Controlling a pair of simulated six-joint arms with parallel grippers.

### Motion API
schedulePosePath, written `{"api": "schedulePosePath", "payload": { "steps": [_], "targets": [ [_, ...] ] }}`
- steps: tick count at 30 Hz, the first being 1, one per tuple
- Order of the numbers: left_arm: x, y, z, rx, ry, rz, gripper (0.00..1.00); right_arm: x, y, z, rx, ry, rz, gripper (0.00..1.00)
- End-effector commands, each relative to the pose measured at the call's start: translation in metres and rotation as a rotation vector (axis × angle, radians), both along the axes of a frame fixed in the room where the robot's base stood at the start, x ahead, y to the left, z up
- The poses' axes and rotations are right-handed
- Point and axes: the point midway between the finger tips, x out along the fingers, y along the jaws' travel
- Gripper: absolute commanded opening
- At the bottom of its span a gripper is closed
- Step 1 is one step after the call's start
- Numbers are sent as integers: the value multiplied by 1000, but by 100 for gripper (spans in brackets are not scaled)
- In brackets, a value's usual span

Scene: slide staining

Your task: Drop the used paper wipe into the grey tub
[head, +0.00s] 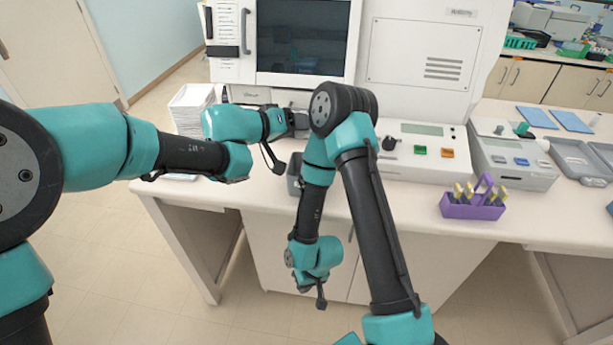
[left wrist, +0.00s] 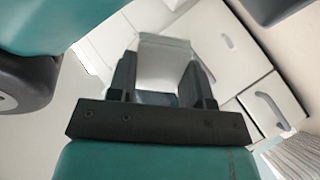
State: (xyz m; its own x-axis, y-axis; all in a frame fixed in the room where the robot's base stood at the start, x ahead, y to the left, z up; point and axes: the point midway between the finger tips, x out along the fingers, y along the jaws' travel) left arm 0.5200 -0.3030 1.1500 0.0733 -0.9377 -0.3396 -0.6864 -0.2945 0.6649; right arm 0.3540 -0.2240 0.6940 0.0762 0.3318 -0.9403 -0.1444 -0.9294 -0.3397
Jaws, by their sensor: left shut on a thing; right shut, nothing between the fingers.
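My left gripper (head: 300,122) is above the bench, near its middle, in the head view. In the left wrist view (left wrist: 165,82) its fingers are shut on a white, flat-looking piece, the paper wipe (left wrist: 166,58). In the head view the wipe is hidden, as my right arm's elbow is in front of it. The grey tub (head: 293,172) stands on the bench below the left gripper, mostly hidden behind my right arm. My right gripper (head: 320,300) hangs in front of the bench's cabinet, shut and empty, pointing down.
A stack of white paper (head: 190,108) stands at the bench's left end. A purple rack (head: 470,207) with several yellow-tipped items is near the right front edge. White instruments (head: 425,150) line the back. The bench front between my right arm and the rack is clear.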

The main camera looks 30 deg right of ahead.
Motion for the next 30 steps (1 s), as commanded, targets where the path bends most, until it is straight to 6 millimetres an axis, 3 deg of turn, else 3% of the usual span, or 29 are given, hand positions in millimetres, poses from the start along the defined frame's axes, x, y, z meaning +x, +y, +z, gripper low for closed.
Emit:
{"api": "schedulePosePath", "payload": {
  "steps": [14, 30],
  "targets": [
    [0, 0, -7, 1, 0, -2, 27, 0, 0, 0, 0, 0, 0, 0],
    [0, 0, -55, 3, 1, -1, 27, 0, 0, 0, 0, 0, 0, 0]
  ]
}}
